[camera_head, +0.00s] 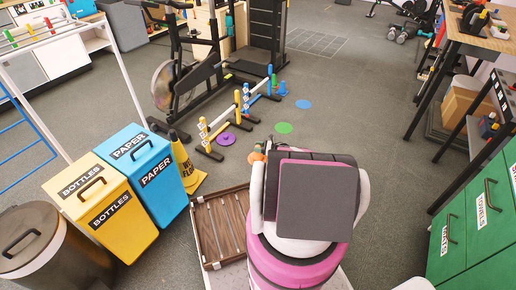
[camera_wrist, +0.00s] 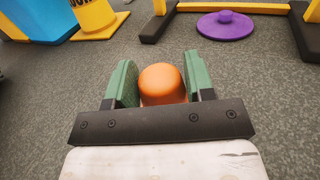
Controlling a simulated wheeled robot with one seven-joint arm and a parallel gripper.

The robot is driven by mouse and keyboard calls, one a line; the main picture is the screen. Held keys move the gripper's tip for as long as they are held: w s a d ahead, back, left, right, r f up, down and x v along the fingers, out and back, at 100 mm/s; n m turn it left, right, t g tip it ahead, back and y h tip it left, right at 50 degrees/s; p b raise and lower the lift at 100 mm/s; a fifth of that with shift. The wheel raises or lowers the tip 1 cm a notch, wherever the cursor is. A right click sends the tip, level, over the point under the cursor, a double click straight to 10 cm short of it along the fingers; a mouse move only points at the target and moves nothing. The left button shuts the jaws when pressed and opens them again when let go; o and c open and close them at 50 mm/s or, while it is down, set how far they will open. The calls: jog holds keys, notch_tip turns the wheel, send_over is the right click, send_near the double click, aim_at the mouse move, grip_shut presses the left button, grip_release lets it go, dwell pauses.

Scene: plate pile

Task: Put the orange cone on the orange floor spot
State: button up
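The orange cone shows as a rounded orange top (camera_wrist: 162,84) between the two green fingers of my gripper (camera_wrist: 160,82) in the wrist view. Both fingers sit against its sides, and my gripper looks shut on it. Its lower part is hidden by the gripper body. In the head view a small bit of orange (camera_head: 258,150) shows just beyond my arm, which hides most of it. I see no orange floor spot in either view; my arm and body cover part of the floor.
A purple spot (camera_head: 227,139) with a purple knob-like piece lies ahead, beside a low yellow-and-black barrier (camera_head: 222,122). A green spot (camera_head: 284,128) and a blue spot (camera_head: 304,104) lie farther right. A yellow wet-floor sign (camera_head: 186,165) and bins stand left. Floor to the right is open.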

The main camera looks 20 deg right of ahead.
jog(key=o, duration=0.3)
